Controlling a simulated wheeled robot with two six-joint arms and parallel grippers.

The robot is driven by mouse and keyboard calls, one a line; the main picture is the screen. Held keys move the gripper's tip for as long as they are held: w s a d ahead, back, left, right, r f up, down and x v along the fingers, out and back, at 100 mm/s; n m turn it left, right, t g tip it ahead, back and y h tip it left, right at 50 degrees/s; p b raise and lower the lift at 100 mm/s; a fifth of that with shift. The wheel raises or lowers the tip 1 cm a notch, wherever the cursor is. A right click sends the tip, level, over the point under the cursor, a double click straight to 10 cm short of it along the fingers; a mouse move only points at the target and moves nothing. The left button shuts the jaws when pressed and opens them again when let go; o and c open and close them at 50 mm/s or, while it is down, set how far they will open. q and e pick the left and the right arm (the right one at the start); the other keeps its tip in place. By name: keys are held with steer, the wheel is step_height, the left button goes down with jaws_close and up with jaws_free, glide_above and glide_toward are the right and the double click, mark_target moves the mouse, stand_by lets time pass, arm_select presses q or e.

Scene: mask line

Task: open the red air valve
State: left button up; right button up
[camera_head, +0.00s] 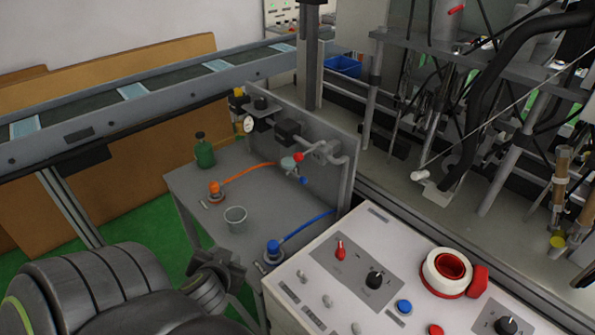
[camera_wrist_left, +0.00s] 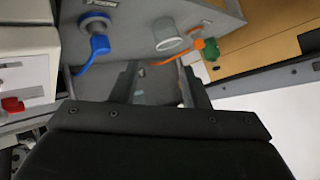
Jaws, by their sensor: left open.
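A small red knob (camera_head: 298,157) sits on the pipework of an upright grey panel (camera_head: 322,125) at the back of a small grey table. A blue tip (camera_head: 303,180) shows just below it. The knob is small, so its exact setting is hard to tell. My left gripper (camera_head: 222,262) is near the table's front edge, in front of the panel and well apart from the red knob. In the left wrist view the left gripper (camera_wrist_left: 158,85) has its two dark fingers apart, with nothing held between them. My right gripper is not in view.
A white control console (camera_head: 325,275) is at right, a conveyor (camera_head: 100,115) behind left.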

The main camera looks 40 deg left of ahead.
arm_select(q)
steer(key=w+a+r+t+y, duration=0.1)
steer(key=w+a+r+t, duration=0.1)
steer(key=r+t, duration=0.15)
steer(key=w+a+r+t, duration=0.2)
steer(key=w+r, duration=0.1)
steer(key=r, duration=0.2)
steer(key=m+t+h, duration=0.5)
steer(key=h, duration=0.2)
glide_toward(295, 159)
steer(key=w+p, duration=0.1)
steer(key=w, duration=0.2)
steer(key=w+p, duration=0.1)
steer(key=w, duration=0.2)
steer(key=w+a+p, duration=0.1)
steer(key=w, duration=0.3)
steer(key=shift+w+p, duration=0.1)
steer(key=shift+p, duration=0.25)
steer(key=shift+w, duration=0.45)
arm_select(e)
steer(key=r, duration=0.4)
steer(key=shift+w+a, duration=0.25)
arm_select(q)
steer(key=shift+c, duration=0.4)
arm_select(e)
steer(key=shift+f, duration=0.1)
arm_select(q)
jaws_close()
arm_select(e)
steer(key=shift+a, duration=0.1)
